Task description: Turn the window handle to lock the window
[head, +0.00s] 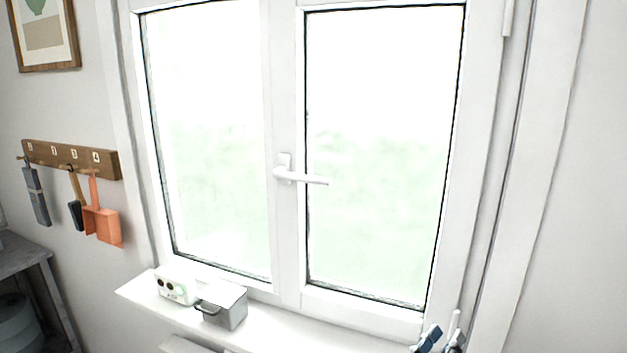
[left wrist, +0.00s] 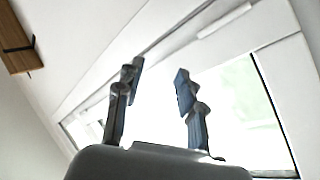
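The white window handle (head: 302,178) sits on the middle frame of the window (head: 288,235). Its lever lies nearly level and points right, across the edge of the right pane. The window sashes look closed. The handle cannot be made out in that view.
A white box with dark round holes (head: 177,286) and a grey metal box with a handle (head: 222,305) stand on the sill (head: 290,334). A wooden hook rack (head: 72,159) with hanging tools is on the left wall. The space before the handle is clear.

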